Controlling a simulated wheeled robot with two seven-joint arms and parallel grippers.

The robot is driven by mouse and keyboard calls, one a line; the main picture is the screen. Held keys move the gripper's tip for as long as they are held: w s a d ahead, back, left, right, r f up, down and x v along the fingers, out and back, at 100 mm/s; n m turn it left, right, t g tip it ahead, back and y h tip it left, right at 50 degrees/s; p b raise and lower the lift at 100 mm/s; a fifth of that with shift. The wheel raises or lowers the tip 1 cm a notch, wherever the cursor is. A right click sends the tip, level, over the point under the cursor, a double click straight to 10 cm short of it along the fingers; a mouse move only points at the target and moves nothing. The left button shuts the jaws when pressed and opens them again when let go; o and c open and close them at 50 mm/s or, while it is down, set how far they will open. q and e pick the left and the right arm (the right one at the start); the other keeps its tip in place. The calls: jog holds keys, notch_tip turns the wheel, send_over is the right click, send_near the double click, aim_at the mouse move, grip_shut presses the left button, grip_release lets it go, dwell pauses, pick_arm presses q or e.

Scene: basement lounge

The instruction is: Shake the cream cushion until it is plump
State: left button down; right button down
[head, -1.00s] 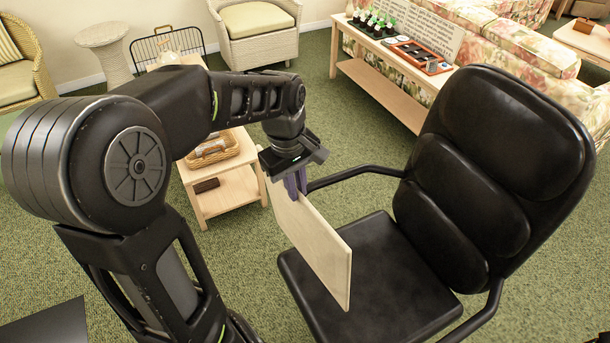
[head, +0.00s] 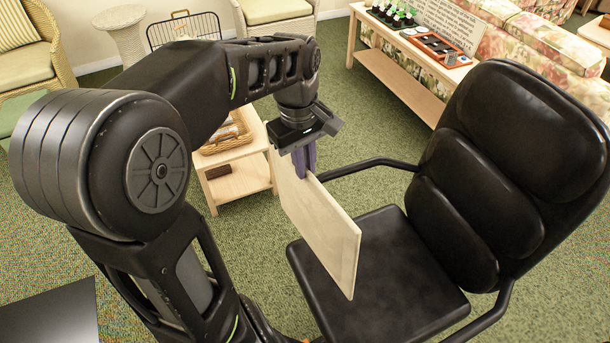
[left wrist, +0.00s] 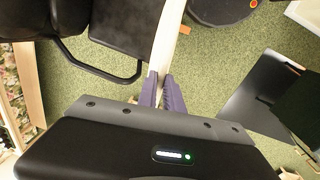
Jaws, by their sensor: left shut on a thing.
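The cream cushion (head: 318,228) is a flat, pale square slab in the head view, hanging edge-up beside and partly in front of the black chair's seat. My left gripper (head: 305,172) has its purple fingers shut on the cushion's top edge. In the left wrist view, the fingers (left wrist: 161,97) close on the narrow edge of the cushion (left wrist: 168,38), which runs away toward the top. Whether the cushion touches the seat I cannot tell. My right gripper is in neither view.
The black armchair (head: 385,270) stands right of the cushion, with an armrest (head: 365,165) close to the gripper. A small wooden table (head: 240,180) with a basket (head: 225,135) is behind. A long wooden table (head: 395,70) with bottles stands at the back. Green carpet is open between.

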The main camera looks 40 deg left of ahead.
aim_at(304, 182)
pick_arm(q)
jog(key=shift+s+d+r, duration=0.1)
jog(key=shift+d+r, duration=0.05)
jog(key=shift+r, duration=0.2)
jog(key=f, duration=0.4)
jog(key=shift+s, duration=0.25)
jog(key=shift+w+f, duration=0.15)
jog(key=shift+w, duration=0.2)
jog(key=shift+w+a+r, duration=0.1)
jog(key=shift+r, duration=1.1)
jog(key=shift+w+a+r, duration=0.1)
jog(key=shift+r, duration=1.05)
jog(key=f, duration=0.3)
jog(key=s+f, duration=0.1)
jog(key=f, duration=0.1)
jog(key=shift+d, duration=0.3)
jog(key=shift+w+a, duration=0.25)
jog(key=shift+w, duration=0.15)
jog(key=shift+s+d+r, duration=0.15)
jog(key=shift+s+r, duration=0.05)
jog(key=shift+w+f, duration=0.1)
